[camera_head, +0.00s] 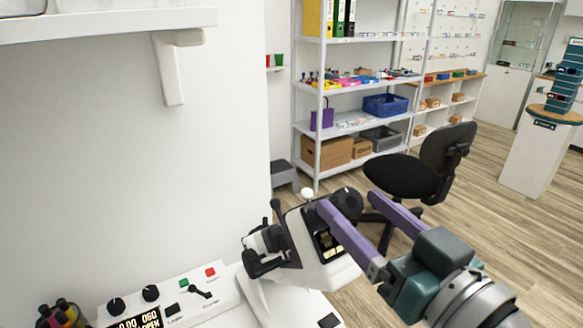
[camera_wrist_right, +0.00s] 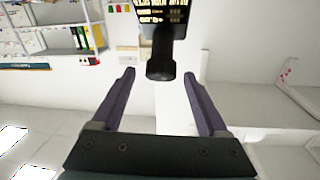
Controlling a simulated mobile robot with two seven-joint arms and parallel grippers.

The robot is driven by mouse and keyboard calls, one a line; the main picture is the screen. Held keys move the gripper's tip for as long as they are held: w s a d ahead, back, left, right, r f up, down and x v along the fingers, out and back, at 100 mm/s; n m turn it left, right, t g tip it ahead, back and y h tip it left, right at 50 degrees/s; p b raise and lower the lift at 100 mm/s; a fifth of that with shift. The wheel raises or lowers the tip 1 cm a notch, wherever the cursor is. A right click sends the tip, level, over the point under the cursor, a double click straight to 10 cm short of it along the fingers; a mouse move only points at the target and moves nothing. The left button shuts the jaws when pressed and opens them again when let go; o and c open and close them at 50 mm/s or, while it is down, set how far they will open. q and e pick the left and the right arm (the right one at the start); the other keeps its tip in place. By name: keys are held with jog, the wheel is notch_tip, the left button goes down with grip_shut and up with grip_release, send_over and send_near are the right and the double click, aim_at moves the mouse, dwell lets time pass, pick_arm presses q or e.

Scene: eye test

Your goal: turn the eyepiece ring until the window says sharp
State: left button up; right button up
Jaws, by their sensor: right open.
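A white instrument with black parts (camera_head: 309,228) stands on a white base at the lower middle of the head view. Its small dark window (camera_head: 328,243) has lit yellowish marks too small to read; the window also shows in the right wrist view (camera_wrist_right: 163,14). A black round eyepiece (camera_head: 346,202) sticks out toward my right gripper (camera_head: 350,200). In the wrist view the eyepiece (camera_wrist_right: 160,66) appears between the tips of my open right gripper (camera_wrist_right: 159,75), with a gap on each side. The ring cannot be told apart from the eyepiece. My left gripper is not in view.
A white control box (camera_head: 165,302) with knobs, buttons and a lit display sits left of the instrument. A black chair (camera_head: 425,165) and a shelf rack (camera_head: 350,125) are behind. A white wall borders the left.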

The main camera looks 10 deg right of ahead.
jog(key=x, duration=0.5)
jog(key=shift+w+a, duration=0.15)
grip_shut()
dwell(0.4)
